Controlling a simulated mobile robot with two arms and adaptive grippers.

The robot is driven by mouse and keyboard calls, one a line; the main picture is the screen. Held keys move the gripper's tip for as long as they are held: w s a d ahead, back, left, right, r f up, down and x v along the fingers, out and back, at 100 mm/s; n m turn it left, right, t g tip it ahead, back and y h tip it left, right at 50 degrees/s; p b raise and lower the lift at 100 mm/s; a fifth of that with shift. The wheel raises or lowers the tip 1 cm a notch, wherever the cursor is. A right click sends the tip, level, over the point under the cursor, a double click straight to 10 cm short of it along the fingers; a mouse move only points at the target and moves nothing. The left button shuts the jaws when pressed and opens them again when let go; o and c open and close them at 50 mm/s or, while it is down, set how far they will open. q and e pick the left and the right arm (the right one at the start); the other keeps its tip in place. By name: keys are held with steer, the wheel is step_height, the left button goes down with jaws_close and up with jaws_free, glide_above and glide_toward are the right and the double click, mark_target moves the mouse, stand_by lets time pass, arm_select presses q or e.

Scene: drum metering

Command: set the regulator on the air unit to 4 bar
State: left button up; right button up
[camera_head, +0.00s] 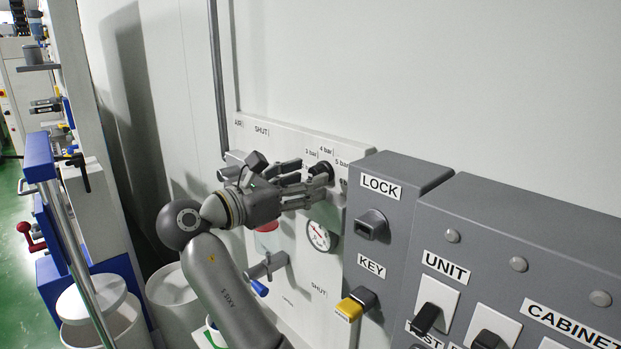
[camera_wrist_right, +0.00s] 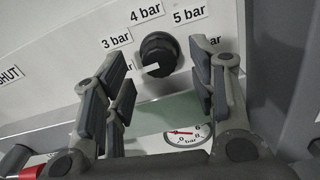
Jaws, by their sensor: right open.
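The regulator knob (camera_wrist_right: 158,54) is dark and round, with a white pointer on its face. The pointer points left, towards a "bar" label mostly hidden by a finger, below the "3 bar" label (camera_wrist_right: 116,41). The "4 bar" label (camera_wrist_right: 147,12) is above the knob and "5 bar" (camera_wrist_right: 190,15) is at its upper right. A round gauge (camera_wrist_right: 185,134) with a red needle sits below; it also shows in the head view (camera_head: 319,236). My right gripper (camera_head: 314,182) is open at the knob, its fingers (camera_wrist_right: 162,82) apart on either side, with no clear contact. My left gripper is not in view.
A grey box with LOCK (camera_head: 381,187) and KEY labels stands out from the wall close to the right of my gripper. A grey switch cabinet (camera_head: 520,225) continues to the right. A valve with a blue handle (camera_head: 260,287) is below my gripper. White bins (camera_head: 175,290) stand at lower left.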

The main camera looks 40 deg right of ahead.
steer(key=a, duration=1)
steer(key=shift+s, duration=0.4)
